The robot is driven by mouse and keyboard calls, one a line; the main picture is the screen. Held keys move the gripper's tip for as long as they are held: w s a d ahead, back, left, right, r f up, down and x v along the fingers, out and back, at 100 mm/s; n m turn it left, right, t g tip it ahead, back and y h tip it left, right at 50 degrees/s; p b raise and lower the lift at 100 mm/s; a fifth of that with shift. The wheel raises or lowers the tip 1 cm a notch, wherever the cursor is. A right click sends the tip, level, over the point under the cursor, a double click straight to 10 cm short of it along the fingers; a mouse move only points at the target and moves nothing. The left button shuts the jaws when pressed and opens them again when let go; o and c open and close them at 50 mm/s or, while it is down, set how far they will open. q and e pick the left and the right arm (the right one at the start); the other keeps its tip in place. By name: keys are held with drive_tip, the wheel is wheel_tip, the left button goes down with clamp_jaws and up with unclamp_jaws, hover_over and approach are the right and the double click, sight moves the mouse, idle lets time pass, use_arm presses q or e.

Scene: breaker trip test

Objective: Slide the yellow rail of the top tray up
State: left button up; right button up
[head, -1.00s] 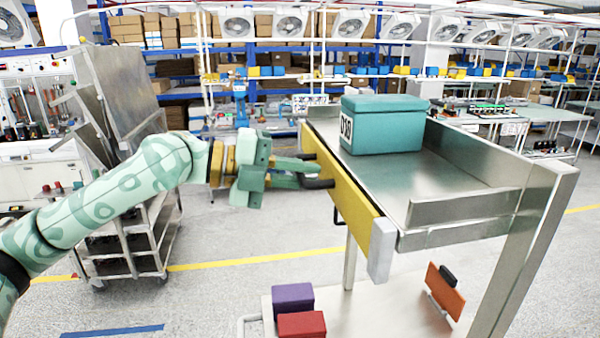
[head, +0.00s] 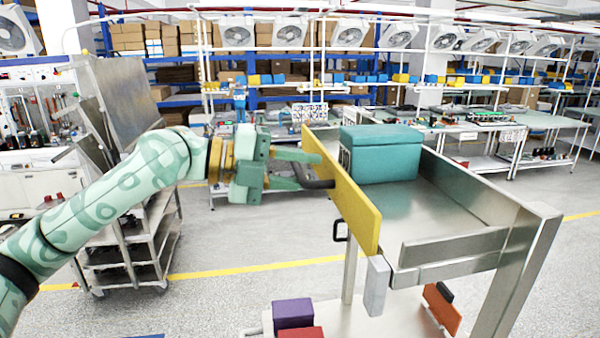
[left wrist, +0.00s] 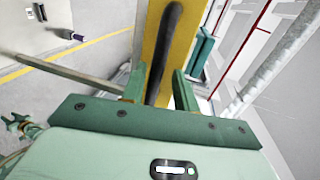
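The yellow rail (head: 358,205) stands along the near left side of the metal top tray (head: 420,205), its edge above the tray floor. A black handle (head: 318,184) sticks out from the rail towards my left gripper (head: 312,170). The gripper's two fingers are apart, one above and one below the handle. In the left wrist view the handle (left wrist: 160,60) runs between the fingers (left wrist: 158,88), with narrow gaps showing at its sides, and the yellow rail (left wrist: 190,35) is behind it. My right gripper is out of view.
A teal box (head: 385,153) sits on the top tray near the rail. Purple (head: 293,312) and red boxes and an orange piece (head: 442,310) are on the lower shelf. A metal cart (head: 130,240) stands at the left. Open floor lies between.

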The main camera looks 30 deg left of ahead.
use_arm(q)
drive_tip(key=shift+f, duration=0.1)
drive_tip(key=shift+s+a, duration=0.1)
drive_tip(key=shift+a, duration=0.05)
drive_tip(key=b+v, duration=1.1)
drive_tip(key=v, duration=0.5)
drive_tip(key=shift+b, duration=0.4)
